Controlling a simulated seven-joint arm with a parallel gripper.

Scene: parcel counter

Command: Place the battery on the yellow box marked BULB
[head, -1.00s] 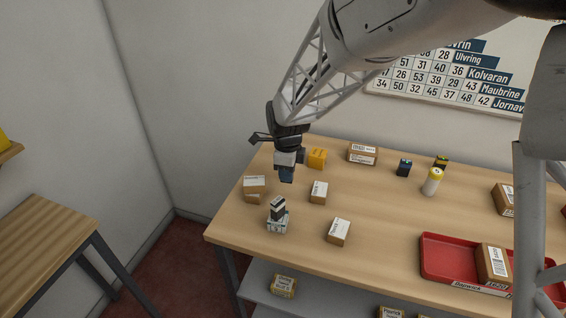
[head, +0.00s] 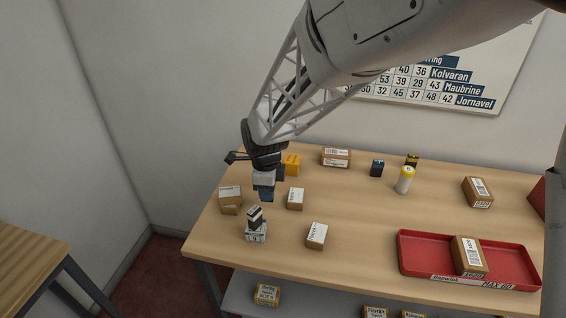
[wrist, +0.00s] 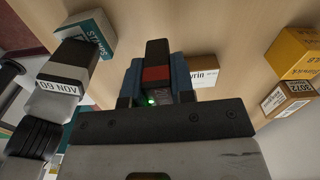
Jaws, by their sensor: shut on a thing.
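My gripper (head: 266,193) is shut on the battery (wrist: 157,62), a dark block with a red band, held between the blue fingers in the wrist view. In the head view the battery cannot be made out at the fingers. My gripper is above the left part of the counter, to the left of and nearer than the yellow box (head: 292,166). The yellow box also shows at the right edge of the wrist view (wrist: 294,47), its lettering partly cut off and ending in LB. Nothing is seen on top of it in the head view.
A black-and-white stamp (head: 255,217) stands on a STAMPS box (head: 256,234) in front of my gripper. Small cartons (head: 230,198) (head: 296,199) stand either side. A red tray (head: 415,268) lies at right, with a yellow-topped canister (head: 404,180) behind.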

